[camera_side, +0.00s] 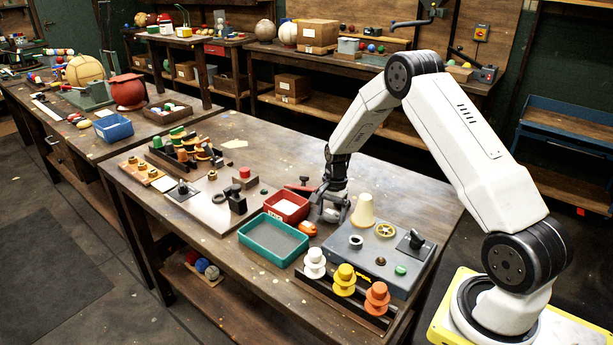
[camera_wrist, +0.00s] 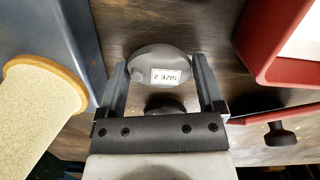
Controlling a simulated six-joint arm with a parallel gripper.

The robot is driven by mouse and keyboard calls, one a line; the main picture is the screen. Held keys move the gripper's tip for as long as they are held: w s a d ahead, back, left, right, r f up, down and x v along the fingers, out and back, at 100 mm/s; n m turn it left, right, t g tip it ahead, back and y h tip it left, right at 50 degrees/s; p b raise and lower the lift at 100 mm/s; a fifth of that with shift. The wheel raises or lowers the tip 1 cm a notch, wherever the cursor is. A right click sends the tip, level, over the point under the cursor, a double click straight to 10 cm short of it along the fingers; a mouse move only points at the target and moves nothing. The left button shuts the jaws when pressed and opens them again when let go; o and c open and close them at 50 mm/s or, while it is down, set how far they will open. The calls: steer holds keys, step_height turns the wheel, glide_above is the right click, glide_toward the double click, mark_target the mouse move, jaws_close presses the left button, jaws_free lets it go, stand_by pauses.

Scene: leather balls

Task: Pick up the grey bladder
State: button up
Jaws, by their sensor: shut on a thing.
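The grey bladder (camera_wrist: 150,57), a smooth rounded thing with a white "SIZE 2" label, sits between the fingertips of my gripper (camera_wrist: 161,66) in the wrist view. The fingers flank it left and right and are shut on it. A dark round shape (camera_wrist: 163,103) shows between the fingers nearer the palm; I cannot tell what it is. In the side view my gripper (camera_side: 334,207) points down low over the bench, between the red tray and the cream cone. There the bladder is hard to tell from the dark fingers.
The cream cone (camera_wrist: 35,115) and blue-grey panel (camera_wrist: 50,35) lie close on the wrist view's left. The red tray (camera_wrist: 262,45) is close on its right, with a black knob (camera_wrist: 279,134) below. A teal tray (camera_side: 272,240) and spools stand nearer the front edge.

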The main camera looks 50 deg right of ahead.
step_height(320, 180, up, 10)
steer(key=shift+f, duration=0.15)
stand_by(0.4)
stand_by(0.5)
step_height(320, 180, up, 2)
glide_above(286, 211)
steer(key=d, duration=0.1)
steer(key=shift+w+a+r, duration=0.1)
steer(key=shift+a+r, duration=0.25)
steer(key=shift+r, duration=0.05)
steer(key=shift+f, duration=0.25)
steer(key=shift+f, duration=4.95)
steer(key=shift+f, duration=0.25)
steer(key=shift+r, duration=0.2)
